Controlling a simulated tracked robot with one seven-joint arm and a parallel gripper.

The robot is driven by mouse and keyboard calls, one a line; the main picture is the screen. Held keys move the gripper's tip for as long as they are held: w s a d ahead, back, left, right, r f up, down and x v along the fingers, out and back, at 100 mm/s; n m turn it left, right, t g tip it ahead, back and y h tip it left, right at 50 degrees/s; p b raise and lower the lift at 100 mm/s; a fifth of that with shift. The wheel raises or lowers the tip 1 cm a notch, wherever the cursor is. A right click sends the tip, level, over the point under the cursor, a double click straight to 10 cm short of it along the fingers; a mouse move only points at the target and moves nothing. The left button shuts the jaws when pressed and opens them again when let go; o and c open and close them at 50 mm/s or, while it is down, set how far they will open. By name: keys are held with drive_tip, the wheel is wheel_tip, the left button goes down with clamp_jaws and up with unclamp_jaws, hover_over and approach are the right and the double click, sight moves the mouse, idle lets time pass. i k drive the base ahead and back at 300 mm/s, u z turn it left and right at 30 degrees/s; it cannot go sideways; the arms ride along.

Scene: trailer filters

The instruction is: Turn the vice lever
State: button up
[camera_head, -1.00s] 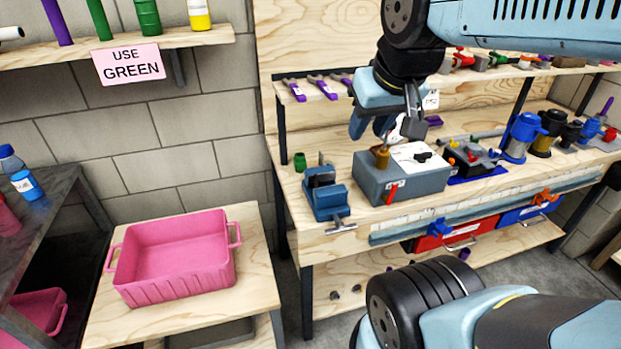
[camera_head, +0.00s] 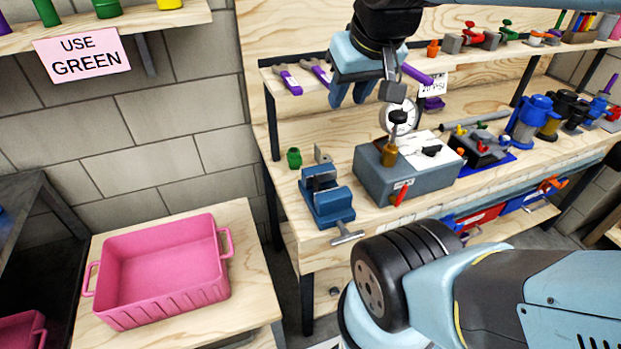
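The blue vice (camera_head: 325,198) is fixed near the front left corner of the wooden workbench. Its grey metal lever (camera_head: 347,236) sticks out at the front, past the bench edge, with the crossbar slightly tilted. My gripper (camera_head: 348,98) hangs above and behind the vice, in front of the back panel. Its two light blue fingers point down with a gap between them, and nothing shows in it. It is well apart from the lever, which is unobstructed.
A grey box with a gauge (camera_head: 375,182) stands right of the vice, with a small green cylinder (camera_head: 294,158) behind the vice. A pink crate (camera_head: 165,265) sits on a lower table at left. My arm crosses the lower right.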

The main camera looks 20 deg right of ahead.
sight(345, 237)
drive_tip(key=u, duration=0.05)
drive_tip(key=k, duration=1.35)
drive_tip(key=u, duration=0.5)
